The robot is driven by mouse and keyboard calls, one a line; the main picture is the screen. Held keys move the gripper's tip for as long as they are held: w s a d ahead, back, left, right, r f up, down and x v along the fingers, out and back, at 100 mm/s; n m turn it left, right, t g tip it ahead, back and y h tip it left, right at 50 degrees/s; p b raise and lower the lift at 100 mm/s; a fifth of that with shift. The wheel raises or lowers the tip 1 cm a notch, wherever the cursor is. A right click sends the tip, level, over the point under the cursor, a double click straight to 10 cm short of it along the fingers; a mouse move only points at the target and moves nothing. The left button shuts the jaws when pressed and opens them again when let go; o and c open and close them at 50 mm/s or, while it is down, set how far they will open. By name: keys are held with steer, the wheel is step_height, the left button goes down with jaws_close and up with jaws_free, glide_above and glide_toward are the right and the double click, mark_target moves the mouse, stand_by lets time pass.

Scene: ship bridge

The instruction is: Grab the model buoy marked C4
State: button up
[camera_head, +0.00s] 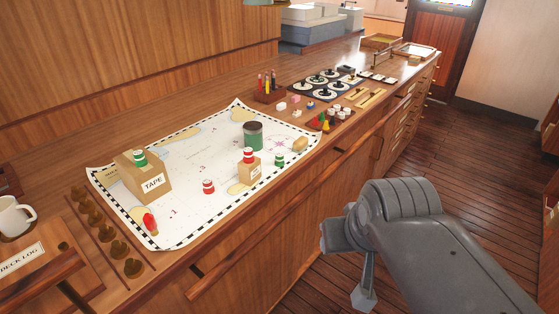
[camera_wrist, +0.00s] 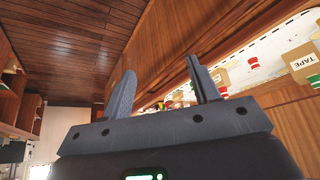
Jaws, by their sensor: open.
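Several small banded buoys stand on and around a chart (camera_head: 190,215) on the wooden counter. One green-and-white buoy (camera_head: 139,158) is on the TAPE box (camera_head: 150,190). A red-and-white buoy (camera_head: 208,186) stands on the chart. Another red-and-white buoy (camera_head: 248,155) is on a smaller box (camera_head: 247,172), with a green-and-white buoy (camera_head: 279,160) to its right. No C4 marking is readable on any. My gripper (camera_wrist: 160,66) is open and empty in the wrist view, apart from the buoys, beside the counter front.
A green can (camera_head: 253,136) stands behind the small box. A red-topped item (camera_head: 150,224) lies near the chart's front edge. A mug (camera_head: 14,216) is at far left. Small coloured pieces (camera_head: 325,121) and black trays with round items (camera_head: 322,84) lie farther along. The wooden floor (camera_head: 480,150) is clear.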

steer(key=w+a+r+n, duration=0.1)
steer(key=w+r, duration=0.3)
steer(key=w, duration=0.6)
steer(key=n+g+y, duration=0.1)
steer(key=n+y, duration=0.1)
steer(key=n, duration=0.1)
glide_above(280, 155)
steer(key=s+d, duration=0.2)
steer(key=s, duration=0.2)
step_height(280, 155, down, 9)
steer(key=shift+g, duration=0.3)
steer(key=x, duration=0.5)
steer(key=shift+w+d+f, duration=0.1)
steer(key=shift+w+f, duration=0.1)
steer(key=shift+w, duration=0.1)
steer(key=x, duration=0.5)
steer(key=shift+w+a, duration=0.1)
steer(key=shift+a, duration=0.25)
steer(key=c, duration=1.1)
